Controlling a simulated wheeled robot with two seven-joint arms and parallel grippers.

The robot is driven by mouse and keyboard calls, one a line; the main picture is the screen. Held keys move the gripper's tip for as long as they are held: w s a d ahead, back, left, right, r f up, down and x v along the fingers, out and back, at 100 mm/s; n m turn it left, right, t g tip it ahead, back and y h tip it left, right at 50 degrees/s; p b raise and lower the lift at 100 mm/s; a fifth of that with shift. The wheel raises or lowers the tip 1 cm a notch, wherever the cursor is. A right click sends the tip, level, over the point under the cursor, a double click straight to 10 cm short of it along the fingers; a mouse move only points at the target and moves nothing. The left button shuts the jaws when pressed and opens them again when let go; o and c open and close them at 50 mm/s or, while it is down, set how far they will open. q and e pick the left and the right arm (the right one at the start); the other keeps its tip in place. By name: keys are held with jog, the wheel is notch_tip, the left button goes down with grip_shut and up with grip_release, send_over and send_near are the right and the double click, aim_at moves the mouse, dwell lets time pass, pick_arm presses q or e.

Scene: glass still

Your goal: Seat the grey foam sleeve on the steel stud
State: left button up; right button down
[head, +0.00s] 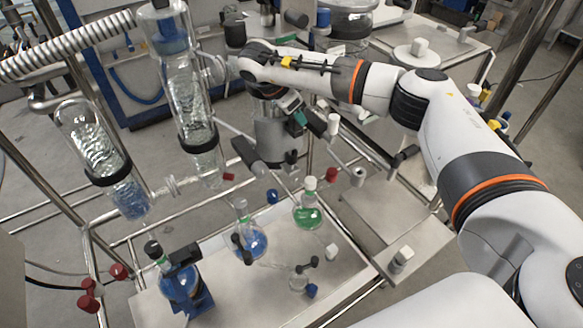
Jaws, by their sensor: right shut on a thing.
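My right arm reaches in from the right and its wrist bends down near the middle of the frame. My right gripper (284,160) is shut, pointing down above the gap behind the bench plate. What it holds is mostly hidden by the hand. A dark grey, tilted cylinder (248,156), which may be the grey foam sleeve, shows just left of the gripper; I cannot tell whether the fingers touch it. I cannot make out the steel stud for certain. My left gripper is not in view.
Glass condensers (195,115) stand left of the hand. A blue flask (250,242), a green flask (307,214) and another blue flask (180,284) stand on the front steel plate (245,295). A side plate (375,212) lies right, with a white-topped fitting (402,257) nearby.

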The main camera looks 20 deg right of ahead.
jog(key=shift+f, duration=0.25)
jog(key=shift+r, duration=0.15)
jog(key=shift+r, duration=0.3)
dwell(0.4)
jog(key=shift+f, duration=0.5)
dwell(0.6)
jog(key=shift+r, duration=0.2)
jog(key=shift+r, duration=0.25)
